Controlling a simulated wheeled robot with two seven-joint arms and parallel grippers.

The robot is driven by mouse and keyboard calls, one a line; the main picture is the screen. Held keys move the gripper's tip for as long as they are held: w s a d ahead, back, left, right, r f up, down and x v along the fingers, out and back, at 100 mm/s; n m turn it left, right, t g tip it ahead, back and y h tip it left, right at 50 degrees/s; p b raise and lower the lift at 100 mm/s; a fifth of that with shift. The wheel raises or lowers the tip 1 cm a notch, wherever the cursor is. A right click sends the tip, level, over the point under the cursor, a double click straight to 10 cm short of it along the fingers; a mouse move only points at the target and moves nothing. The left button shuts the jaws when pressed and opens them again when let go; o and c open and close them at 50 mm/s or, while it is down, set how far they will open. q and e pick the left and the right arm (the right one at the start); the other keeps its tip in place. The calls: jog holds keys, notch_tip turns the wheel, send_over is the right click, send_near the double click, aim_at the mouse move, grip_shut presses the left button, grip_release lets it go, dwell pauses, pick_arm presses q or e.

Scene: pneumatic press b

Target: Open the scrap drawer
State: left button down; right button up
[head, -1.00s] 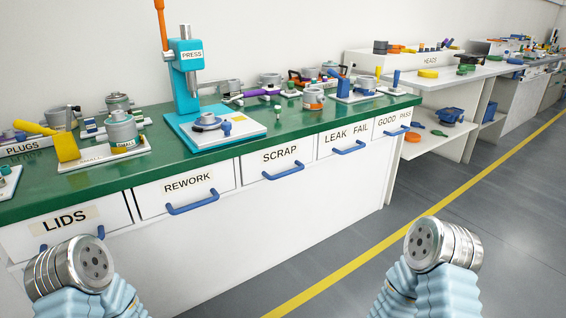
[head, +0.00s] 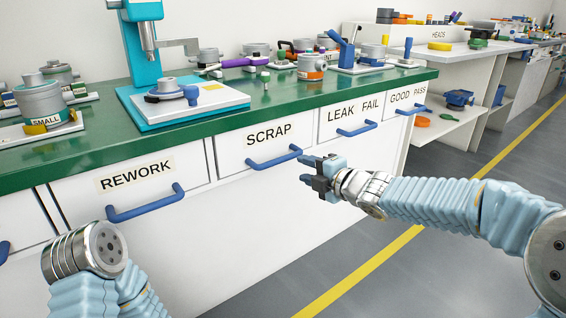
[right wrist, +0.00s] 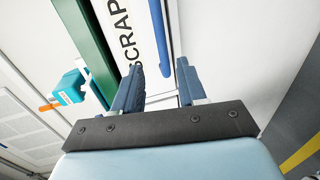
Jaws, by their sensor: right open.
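The scrap drawer (head: 262,144) is a white front labelled SCRAP under the green bench top, and it is closed. Its blue bar handle (head: 274,160) runs along its lower part. My right gripper (head: 305,168) is open, just right of and slightly below the handle's right end in the head view. In the right wrist view, the handle (right wrist: 162,35) shows beyond and between the open fingers (right wrist: 160,85), with nothing held. My left arm's wrist end shows at the lower left of the head view, but its gripper fingers do not show.
The rework drawer (head: 128,182) is left of it; the leak fail drawer (head: 348,116) and good pass drawer (head: 407,95) are right. All are closed. The green bench top (head: 210,125) holds a turquoise press (head: 145,50) and several pots. The grey floor in front is clear.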

aim_at(281, 161)
jog(key=x, duration=1.2)
jog(key=shift+p, duration=0.4)
jog(key=shift+s, duration=0.1)
grip_shut()
